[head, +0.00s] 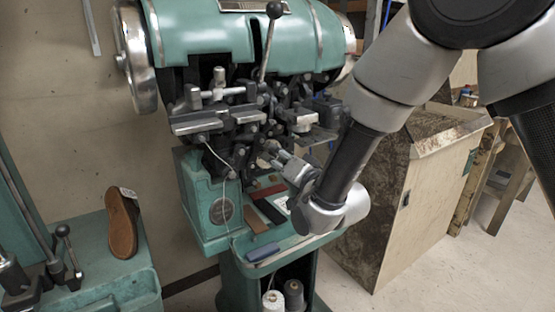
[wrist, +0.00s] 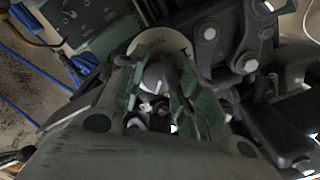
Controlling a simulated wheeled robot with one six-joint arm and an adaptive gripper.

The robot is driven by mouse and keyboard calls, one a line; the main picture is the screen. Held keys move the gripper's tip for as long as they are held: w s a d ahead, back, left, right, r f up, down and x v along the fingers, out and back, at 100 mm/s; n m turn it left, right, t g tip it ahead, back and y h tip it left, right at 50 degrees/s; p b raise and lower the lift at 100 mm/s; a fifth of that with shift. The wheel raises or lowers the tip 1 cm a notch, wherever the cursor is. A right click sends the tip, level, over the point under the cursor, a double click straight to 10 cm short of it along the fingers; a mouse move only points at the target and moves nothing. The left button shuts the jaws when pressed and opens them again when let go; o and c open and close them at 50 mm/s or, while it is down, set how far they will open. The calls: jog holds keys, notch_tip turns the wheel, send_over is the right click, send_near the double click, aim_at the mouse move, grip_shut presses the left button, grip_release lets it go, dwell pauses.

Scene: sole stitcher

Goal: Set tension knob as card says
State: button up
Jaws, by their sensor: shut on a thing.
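The sole stitcher (head: 220,45) is a teal machine with dark metal workings at its front. In the wrist view, the tension knob (wrist: 160,78) is a grey rounded knob in front of a pale dial disc (wrist: 150,43) with small dark marks, too small to read. My gripper (wrist: 158,88) has its green-padded fingers shut on the knob, one on each side. In the head view, my gripper (head: 273,153) reaches into the workings from the right, and the knob is hidden there. A white patch (head: 282,203) on the machine's tray may be the card; no writing is legible.
Leather strips (head: 262,224) and a blue item (head: 262,252) lie on the tray below my gripper. Thread cones (head: 273,302) stand underneath. A shoe (head: 121,225) rests on a teal bench at left. A worn wooden cabinet (head: 400,210) stands at right. Dark levers crowd the knob.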

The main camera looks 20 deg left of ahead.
jog(key=o, duration=1)
jog(key=v, duration=0.7)
jog(key=shift+s+d, duration=0.15)
jog(key=shift+s, duration=0.05)
